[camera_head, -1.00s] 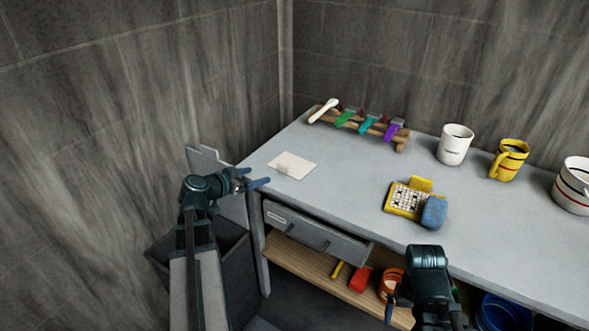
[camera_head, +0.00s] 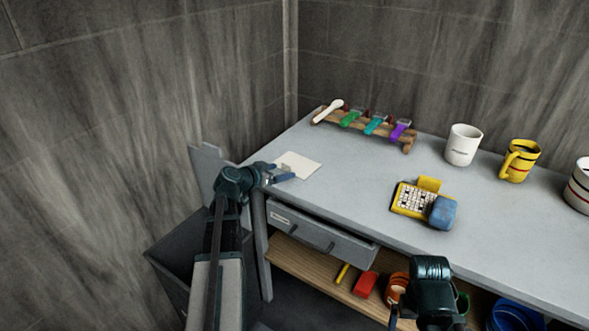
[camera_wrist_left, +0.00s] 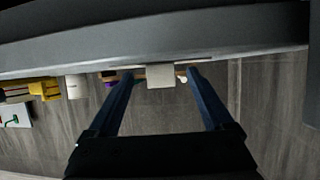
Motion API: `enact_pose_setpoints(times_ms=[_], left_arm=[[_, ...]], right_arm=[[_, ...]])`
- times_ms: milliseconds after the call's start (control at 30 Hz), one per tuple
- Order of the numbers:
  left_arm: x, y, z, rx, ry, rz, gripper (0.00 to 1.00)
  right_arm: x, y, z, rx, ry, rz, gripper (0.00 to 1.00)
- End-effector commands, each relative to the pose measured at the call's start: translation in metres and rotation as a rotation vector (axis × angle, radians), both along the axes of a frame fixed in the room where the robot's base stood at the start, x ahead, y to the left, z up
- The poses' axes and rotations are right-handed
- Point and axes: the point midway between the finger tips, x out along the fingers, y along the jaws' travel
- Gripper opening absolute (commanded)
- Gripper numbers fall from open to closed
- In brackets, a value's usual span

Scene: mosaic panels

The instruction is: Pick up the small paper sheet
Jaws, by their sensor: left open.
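A white paper sheet (camera_head: 303,162) lies flat near the left end of the grey table. A smaller pale patch, which looks like the small paper sheet (camera_head: 285,169), is on its near left part, partly hidden by my left gripper (camera_head: 281,175). That gripper is open at the table's left edge, with its blue fingers beside the patch. In the left wrist view, which is upside down, a pale square (camera_wrist_left: 160,77) shows between the two spread fingers (camera_wrist_left: 160,78); I see no clear grip on it. My right gripper (camera_head: 396,318) is low at the bottom edge, its fingers mostly cut off.
A wooden rack (camera_head: 365,128) with coloured items stands behind. A white mug (camera_head: 463,146), a yellow mug (camera_head: 520,161) and a yellow board (camera_head: 412,199) with a blue block (camera_head: 442,212) are to the right. A drawer (camera_head: 318,236) is below the table edge.

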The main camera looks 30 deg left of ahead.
Motion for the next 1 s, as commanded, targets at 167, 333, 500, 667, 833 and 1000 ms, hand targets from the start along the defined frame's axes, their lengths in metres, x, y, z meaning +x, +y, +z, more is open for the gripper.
enact_pose_setpoints(times_ms=[167, 333, 500, 667, 833, 1000], left_arm=[[0.0133, -0.0014, -0.0056, -0.001, 0.000, 0.000, 0.85], [0.0124, -0.0016, -0.0049, -0.001, 0.000, 0.000, 0.81], [0.0122, -0.0016, -0.0049, -0.001, 0.000, 0.000, 0.51], [0.0122, -0.0016, -0.0049, -0.001, 0.000, 0.000, 0.22], [0.0122, -0.0016, -0.0049, -0.001, 0.000, 0.000, 0.00], [0.0123, -0.0016, -0.0047, -0.001, 0.000, 0.000, 0.00]], right_arm=[[0.0000, -0.0001, -0.0057, 0.000, 0.000, 0.000, 1.00], [0.0000, 0.0000, -0.0049, 0.000, 0.000, 0.000, 1.00], [0.0000, 0.0000, -0.0049, 0.000, 0.000, 0.000, 1.00], [0.0000, 0.0000, -0.0049, 0.000, 0.000, 0.000, 1.00], [0.0000, 0.0000, -0.0049, 0.000, 0.000, 0.000, 1.00], [0.0000, 0.0000, -0.0047, 0.000, 0.000, 0.000, 1.00]])
